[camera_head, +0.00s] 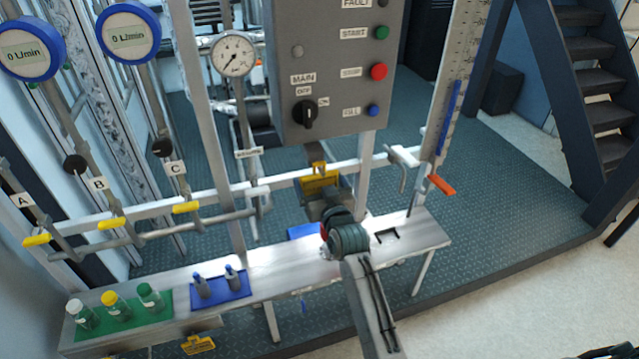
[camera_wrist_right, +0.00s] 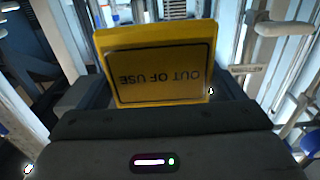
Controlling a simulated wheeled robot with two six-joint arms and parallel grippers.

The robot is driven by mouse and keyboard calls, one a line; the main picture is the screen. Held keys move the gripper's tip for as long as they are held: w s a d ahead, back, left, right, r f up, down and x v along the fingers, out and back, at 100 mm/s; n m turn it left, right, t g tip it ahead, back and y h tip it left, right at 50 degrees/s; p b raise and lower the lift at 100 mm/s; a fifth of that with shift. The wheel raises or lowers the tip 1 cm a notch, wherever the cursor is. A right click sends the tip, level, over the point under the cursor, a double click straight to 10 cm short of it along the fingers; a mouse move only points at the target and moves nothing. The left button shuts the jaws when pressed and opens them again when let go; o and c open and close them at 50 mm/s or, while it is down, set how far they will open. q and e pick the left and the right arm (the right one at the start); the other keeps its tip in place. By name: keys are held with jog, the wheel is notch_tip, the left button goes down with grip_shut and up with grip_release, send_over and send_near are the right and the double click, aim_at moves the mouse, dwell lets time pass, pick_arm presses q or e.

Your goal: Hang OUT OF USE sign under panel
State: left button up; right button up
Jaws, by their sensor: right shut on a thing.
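The yellow OUT OF USE sign (camera_head: 318,184) is just below the grey control panel (camera_head: 335,75), by the white horizontal rail (camera_head: 285,178). In the right wrist view the sign (camera_wrist_right: 158,75) fills the space between the fingers, and its lettering is upside down. My right gripper (camera_head: 322,202) is shut on the sign, its arm reaching up over the bench. A narrow yellow part at the sign's top overlaps the rail; I cannot tell whether it hooks over it. My left gripper is not in view.
The metal bench (camera_head: 275,262) carries bottles on a green mat (camera_head: 163,316) and small items on a blue mat (camera_head: 208,300). Another yellow tag (camera_head: 198,345) is at the bench's front. Yellow-handled valves (camera_head: 187,207) line the left; an orange-handled valve (camera_head: 441,184) stands right.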

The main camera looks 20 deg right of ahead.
jog(key=o, duration=0.7)
jog(key=shift+o, duration=0.2)
jog(key=shift+s+f, duration=0.15)
jog(key=shift+s, duration=0.3)
jog(key=s+b, duration=0.4)
jog(key=s, duration=0.5)
jog(key=s+f+g, duration=0.3)
jog(key=f, duration=1.4)
jog(key=s+f+g, duration=0.3)
jog(key=f, duration=1.4)
jog(key=s+d+f+g, duration=0.2)
jog(key=s+f+g, duration=0.1)
jog(key=s+f, duration=0.55)
jog(key=s+d+f+g, duration=0.2)
jog(key=s+f, duration=0.4)
jog(key=f, duration=0.5)
jog(key=s+d+f+g, duration=0.2)
jog(key=s+f, duration=0.2)
jog(key=s, duration=0.6)
jog(key=s+d+f+g+h+b, duration=0.1)
jog(key=s+f, duration=0.4)
jog(key=s, duration=0.5)
jog(key=s+d+f+g, duration=0.2)
jog(key=s+d+f, duration=0.3)
jog(key=s, duration=0.5)
jog(key=shift+s+f+g, duration=0.2)
jog(key=shift+f+g, duration=0.05)
jog(key=shift+g, duration=0.15)
